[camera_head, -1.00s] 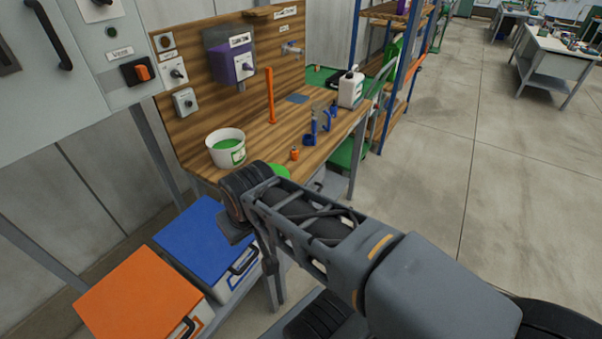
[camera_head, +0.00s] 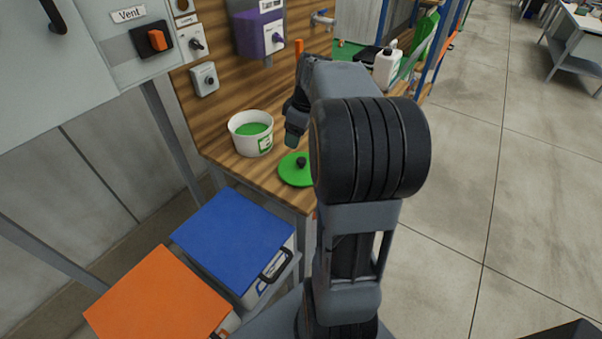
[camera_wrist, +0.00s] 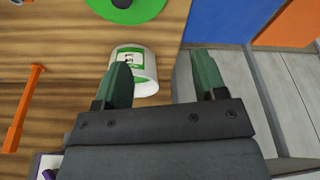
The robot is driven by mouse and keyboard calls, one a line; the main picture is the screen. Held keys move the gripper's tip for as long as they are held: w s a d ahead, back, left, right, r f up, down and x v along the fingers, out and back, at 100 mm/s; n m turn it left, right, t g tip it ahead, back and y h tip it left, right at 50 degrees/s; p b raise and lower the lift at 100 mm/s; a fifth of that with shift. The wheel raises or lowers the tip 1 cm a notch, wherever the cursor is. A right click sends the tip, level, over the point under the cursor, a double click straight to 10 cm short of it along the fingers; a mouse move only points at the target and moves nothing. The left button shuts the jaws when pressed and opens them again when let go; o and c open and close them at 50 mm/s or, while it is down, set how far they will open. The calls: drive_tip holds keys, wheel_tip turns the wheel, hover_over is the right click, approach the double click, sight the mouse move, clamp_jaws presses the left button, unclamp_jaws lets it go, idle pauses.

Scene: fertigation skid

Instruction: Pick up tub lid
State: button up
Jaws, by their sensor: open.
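The tub lid (camera_head: 296,170) is a green disc with a dark knob, lying flat on the wooden bench near its front edge. It also shows at the top of the wrist view (camera_wrist: 128,8), cut off by the frame edge. The white tub (camera_head: 252,136) with green contents stands left of the lid in the head view; in the wrist view the tub (camera_wrist: 140,68) is partly behind a finger. My gripper (camera_wrist: 163,82) is open and empty, its two green fingers apart. In the head view my gripper (camera_head: 293,137) hangs above the bench between tub and lid.
Blue (camera_head: 234,232) and orange (camera_head: 157,300) lidded boxes stand low in front of the bench. A panel with a purple box (camera_head: 259,32) and valves rises behind the bench. A white canister (camera_head: 387,68) stands farther back. An orange bar (camera_wrist: 22,108) lies in the wrist view.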

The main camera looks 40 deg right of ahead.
drive_tip(key=n, duration=0.2)
approach(302, 159)
drive_tip(key=shift+y, duration=0.3)
drive_tip(key=x, duration=0.4)
drive_tip(key=shift+s+d+f, duration=0.1)
drive_tip(key=shift+f, duration=0.35)
drive_tip(key=shift+x, duration=2.95)
drive_tip(key=c, duration=1)
drive_tip(key=shift+r, duration=0.1)
